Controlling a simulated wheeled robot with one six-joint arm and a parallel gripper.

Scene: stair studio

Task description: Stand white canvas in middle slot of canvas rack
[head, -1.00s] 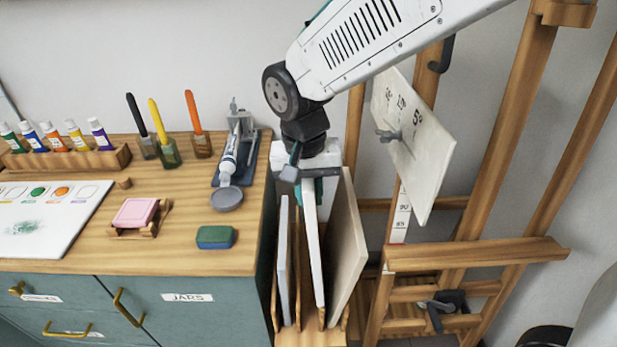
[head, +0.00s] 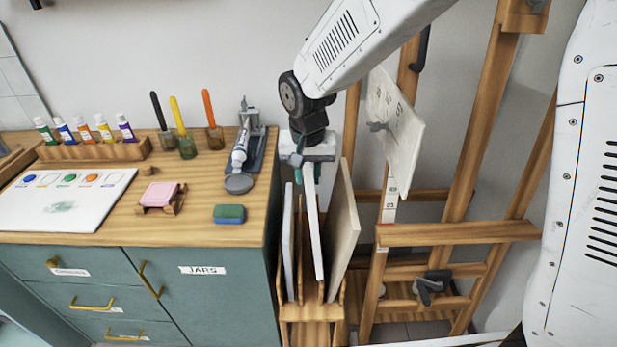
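The canvas rack (head: 308,311) is a wooden slotted stand on the floor, right of the cabinet. A thin white canvas (head: 313,235) is upright, slightly tilted, between a grey-white panel (head: 288,245) in the left slot and a beige panel (head: 343,230) in the right slot. Its lower front corner shows higher than those of its neighbours, in line with the middle slot; whether it touches the slot floor cannot be seen. My gripper (head: 308,172) points down over the rack, its fingers on either side of the canvas's top edge and appearing closed on it.
A wooden easel (head: 460,235) stands close on the right, with a marked pale board (head: 396,130). The cabinet (head: 190,285) borders the rack on the left; its top (head: 110,220) holds paint tubes, brushes, a palette sheet and a green-blue sponge (head: 229,214).

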